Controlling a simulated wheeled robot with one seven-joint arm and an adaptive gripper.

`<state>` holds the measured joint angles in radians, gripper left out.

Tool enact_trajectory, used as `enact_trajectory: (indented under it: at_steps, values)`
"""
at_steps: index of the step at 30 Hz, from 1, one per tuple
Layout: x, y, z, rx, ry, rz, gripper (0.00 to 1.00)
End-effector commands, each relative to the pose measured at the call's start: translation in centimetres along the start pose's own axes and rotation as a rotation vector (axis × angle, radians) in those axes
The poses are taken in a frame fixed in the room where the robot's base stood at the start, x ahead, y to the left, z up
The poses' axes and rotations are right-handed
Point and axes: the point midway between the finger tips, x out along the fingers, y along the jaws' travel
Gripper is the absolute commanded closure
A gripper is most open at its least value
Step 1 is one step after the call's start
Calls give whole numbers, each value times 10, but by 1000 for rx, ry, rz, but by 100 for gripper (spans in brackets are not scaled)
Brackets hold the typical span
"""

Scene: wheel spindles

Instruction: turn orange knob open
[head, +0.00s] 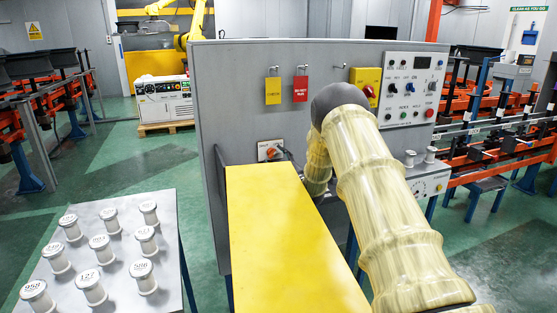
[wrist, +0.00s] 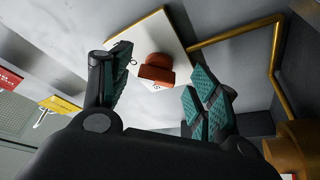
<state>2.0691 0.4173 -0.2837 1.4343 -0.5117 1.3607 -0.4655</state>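The orange knob (head: 271,152) sits on a small pale plate on the grey panel, just above the back end of the yellow surface. In the wrist view the orange knob (wrist: 156,70) stands out from its white plate (wrist: 150,30), between and beyond my fingers. My gripper (wrist: 160,92) is open, with one teal-padded finger on each side of the knob in the picture. I see no contact with the knob. In the head view my arm covers part of the panel and my gripper cannot be made out.
A yellow-topped surface (head: 285,245) runs up to the grey panel (head: 235,100). A table (head: 165,205) with several white spindles stands at the left. A control box (head: 412,85) with buttons is at the right. A yellow pipe (wrist: 235,35) runs beside the knob plate.

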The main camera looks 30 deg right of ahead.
Motion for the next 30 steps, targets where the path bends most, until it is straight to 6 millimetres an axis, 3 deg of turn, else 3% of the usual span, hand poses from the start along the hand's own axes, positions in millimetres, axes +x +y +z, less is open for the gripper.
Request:
enact_trajectory:
  at_steps: [7, 11, 24, 30]
  values:
    - [-2, 1, -1, -1, 1, 2, 39]
    - [-13, 2, 0, -1, 0, 1, 39]
    - [-90, 1, 0, 1, -1, 1, 39]
    - [-113, 1, 1, 0, -1, 0, 39]
